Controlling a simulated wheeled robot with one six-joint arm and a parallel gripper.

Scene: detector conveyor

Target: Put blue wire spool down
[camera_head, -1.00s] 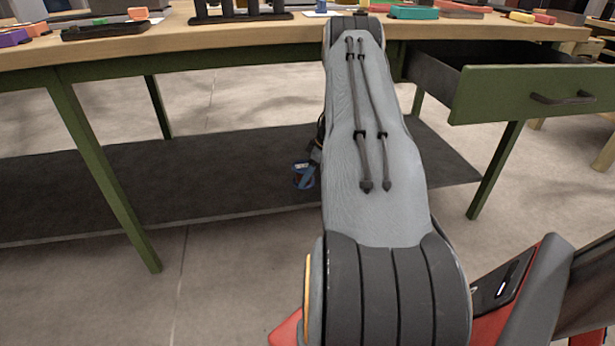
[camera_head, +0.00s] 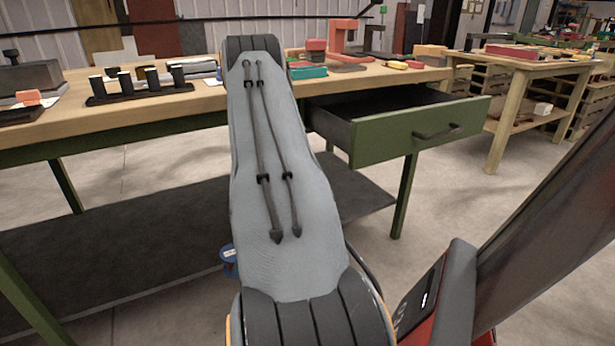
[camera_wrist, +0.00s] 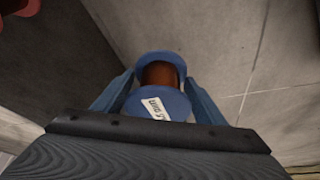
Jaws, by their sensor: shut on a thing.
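The blue wire spool (camera_wrist: 158,103) is between the fingers of my gripper (camera_wrist: 160,88) in the wrist view. It has blue flanges, a copper-brown winding and a white label. My gripper is shut on it, with a blue finger on each side. Bare grey floor shows beyond it. In the head view, part of the spool (camera_head: 229,260) shows at the left edge of my arm, low beside the bench's lower shelf. My arm hides the rest of the spool and the gripper there.
The wooden workbench (camera_head: 190,102) holds a black rack (camera_head: 140,92) and several tools. Its green drawer (camera_head: 420,132) stands open on the right. A dark lower shelf (camera_head: 130,235) runs under the bench. A second wooden table (camera_head: 515,69) stands at the right. Floor between the tables is clear.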

